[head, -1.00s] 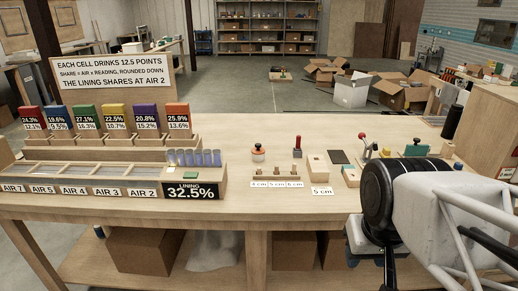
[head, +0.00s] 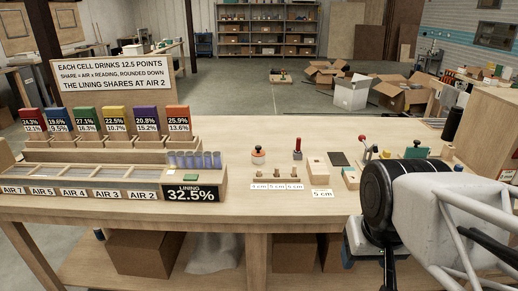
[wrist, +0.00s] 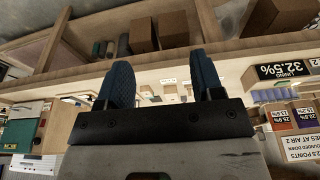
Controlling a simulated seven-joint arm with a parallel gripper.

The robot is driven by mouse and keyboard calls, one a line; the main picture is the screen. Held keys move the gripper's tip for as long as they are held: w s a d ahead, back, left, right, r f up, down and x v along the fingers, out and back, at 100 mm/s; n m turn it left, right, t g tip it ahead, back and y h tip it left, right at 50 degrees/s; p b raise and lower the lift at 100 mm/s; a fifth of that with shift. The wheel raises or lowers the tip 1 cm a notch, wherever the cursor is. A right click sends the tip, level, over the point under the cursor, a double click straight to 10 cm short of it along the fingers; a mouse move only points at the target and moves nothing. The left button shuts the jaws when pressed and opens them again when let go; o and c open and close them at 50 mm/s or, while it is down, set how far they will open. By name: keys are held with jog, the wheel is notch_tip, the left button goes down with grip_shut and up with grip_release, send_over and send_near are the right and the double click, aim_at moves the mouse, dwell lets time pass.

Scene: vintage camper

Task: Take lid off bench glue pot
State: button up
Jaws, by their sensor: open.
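A small pot with an orange-red band, a pale base and a dark knob on top (head: 258,156) stands on the bench, right of centre; it looks like the glue pot with its lid on. It is too small to make out the lid's edge. My gripper (wrist: 161,62) shows in the wrist view with two dark blue fingers apart and nothing between them. It is at the front side of the bench, away from the pot. In the head view my arm covers the right front of the bench, and the fingers cannot be made out clearly.
A red-topped upright tool (head: 297,148) stands right of the pot. A low wooden rack with pegs (head: 276,176) is in front of it, and a wooden block (head: 314,168) to the right. The cell rack with its lining display (head: 190,193) fills the left. Bare bench lies behind the pot.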

jog(key=w+a+r+m, duration=0.1)
jog(key=w+r+m, duration=0.15)
jog(key=w, duration=0.65)
jog(key=w+a+r+m, duration=0.15)
jog(key=w+r, duration=0.25)
jog(key=w, duration=0.5)
jog(key=m+g, duration=0.3)
jog(key=m, duration=1.1)
send_over(258, 146)
jog(key=f, duration=1)
jog(key=s+f, duration=0.1)
jog(key=f, duration=0.4)
jog(key=shift+d+f, duration=0.1)
jog(key=shift+d, duration=0.05)
jog(key=shift+w+f, duration=0.15)
jog(key=shift+w, duration=0.15)
jog(key=shift+f, duration=0.1)
jog(key=shift+f, duration=1.2)
jog(key=shift+f, duration=0.1)
jog(key=shift+f, duration=2.5)
